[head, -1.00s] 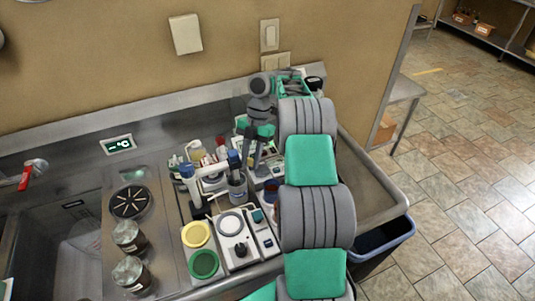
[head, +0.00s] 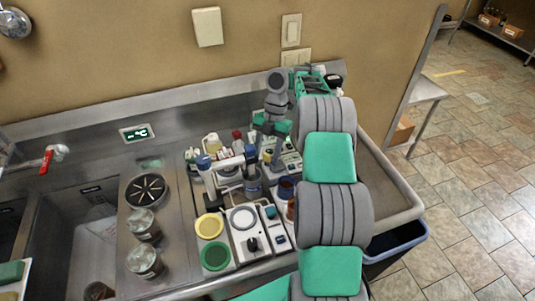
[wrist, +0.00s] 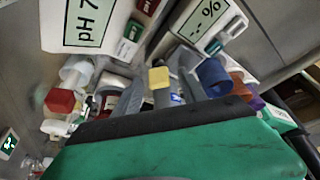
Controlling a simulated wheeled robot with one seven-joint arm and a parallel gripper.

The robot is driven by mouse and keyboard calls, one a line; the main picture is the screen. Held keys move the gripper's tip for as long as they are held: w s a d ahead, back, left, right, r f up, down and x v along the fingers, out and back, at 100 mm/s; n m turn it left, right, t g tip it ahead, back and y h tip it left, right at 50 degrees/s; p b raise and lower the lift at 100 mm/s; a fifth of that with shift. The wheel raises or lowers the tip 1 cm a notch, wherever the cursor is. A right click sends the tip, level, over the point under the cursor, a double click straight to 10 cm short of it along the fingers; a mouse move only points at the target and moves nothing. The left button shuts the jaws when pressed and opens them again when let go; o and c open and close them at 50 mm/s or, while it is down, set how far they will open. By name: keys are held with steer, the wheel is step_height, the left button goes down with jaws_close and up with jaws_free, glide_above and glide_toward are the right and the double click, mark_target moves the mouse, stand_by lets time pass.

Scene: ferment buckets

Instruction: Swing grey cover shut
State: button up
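I cannot clearly make out a hinged grey cover. A grey round disc (head: 243,217) lies flat on a white box-shaped device (head: 250,240) in the head view, and it may be a lid. My gripper (head: 270,142) is over the back of the crowded bench items, behind and right of that disc. In the wrist view its two grey fingers (wrist: 163,85) appear apart, with a yellow cap (wrist: 159,77) showing between them. I see no clear contact. My green gripper body hides the lower part of the wrist view.
A yellow lid (head: 209,226) and green lid (head: 215,256) are left of the device. A blue-ended white arm (head: 228,162) stands behind it. Two jars (head: 144,262) and a black drain-like disc (head: 147,190) are farther left. A pH display (wrist: 87,22) is near my gripper.

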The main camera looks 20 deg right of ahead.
mark_target(267, 154)
step_height(267, 154, up, 3)
steer(key=p, duration=0.2)
steer(key=shift+r+p, duration=0.2)
steer(key=shift+p, duration=0.1)
steer(key=s+a+r+b, duration=0.2)
steer(key=s+r+b, duration=0.1)
steer(key=s+r, duration=0.6)
steer(key=s, duration=0.4)
steer(key=shift+s+a+r, duration=0.3)
steer(key=shift+s+a, duration=0.1)
steer(key=shift+a, duration=0.1)
